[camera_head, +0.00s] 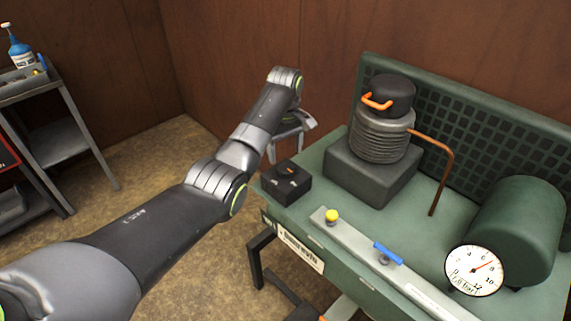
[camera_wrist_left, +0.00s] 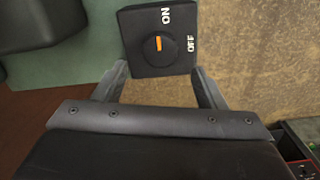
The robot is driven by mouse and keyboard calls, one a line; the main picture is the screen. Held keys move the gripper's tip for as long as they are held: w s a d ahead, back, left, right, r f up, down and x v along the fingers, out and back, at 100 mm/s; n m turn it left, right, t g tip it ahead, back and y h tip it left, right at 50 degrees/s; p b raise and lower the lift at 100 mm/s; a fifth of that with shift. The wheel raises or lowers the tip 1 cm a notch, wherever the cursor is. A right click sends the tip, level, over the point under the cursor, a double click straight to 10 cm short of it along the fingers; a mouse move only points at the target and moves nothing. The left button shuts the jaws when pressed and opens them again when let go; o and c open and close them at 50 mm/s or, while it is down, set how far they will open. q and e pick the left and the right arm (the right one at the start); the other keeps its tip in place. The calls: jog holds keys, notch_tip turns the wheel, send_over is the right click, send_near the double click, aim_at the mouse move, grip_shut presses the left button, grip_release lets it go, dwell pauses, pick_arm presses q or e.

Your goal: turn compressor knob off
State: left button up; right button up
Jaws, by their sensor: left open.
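The compressor switch box (camera_head: 287,187) is a black block at the near left corner of the green bench. Its round black knob (camera_wrist_left: 158,50) bears an orange mark, which points roughly toward the white ON label (camera_wrist_left: 166,15). The OFF label (camera_wrist_left: 191,44) is to the right in the wrist view. My left gripper (camera_head: 290,138) is behind and above the box in the head view. It is open and empty; in the wrist view its fingertips (camera_wrist_left: 159,70) are spread apart, with the box and knob between and beyond them. I cannot tell whether they touch the box. My right gripper is not in view.
The green compressor bench (camera_head: 325,245) carries a ribbed cylinder (camera_head: 380,137), an orange pipe (camera_head: 448,155), a blue valve handle (camera_head: 388,253), a yellow knob (camera_head: 332,216) and a pressure gauge (camera_head: 474,270). A grey cart (camera_head: 60,150) stands at the left. Wooden walls close off the back.

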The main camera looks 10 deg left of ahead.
aim_at(286, 167)
pick_arm(q)
notch_tip(286, 167, down, 5)
jog(key=shift+f, duration=0.2)
jog(key=c, duration=1)
